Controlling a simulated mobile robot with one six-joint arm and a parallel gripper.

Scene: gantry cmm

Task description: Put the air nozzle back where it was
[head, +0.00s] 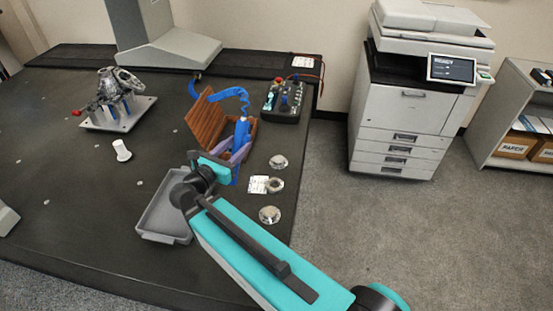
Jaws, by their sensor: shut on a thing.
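The blue air nozzle (242,130) stands roughly upright at the wooden box, with a blue coiled hose (233,93) arching up behind it. My gripper (232,150), with pale purple fingers, is shut on the nozzle at the box's near side. The fingers and wrist hide the nozzle's lower part. The wooden box (203,123) has its lid open to the left. I cannot tell whether the nozzle is inside the box or just above it.
A control pendant (284,100) lies right of the box. A grey tray (160,221) lies at the near left. Metal discs (270,214) and a label lie near the right edge. A white spool (121,150) and a fixtured metal part (119,90) stand left.

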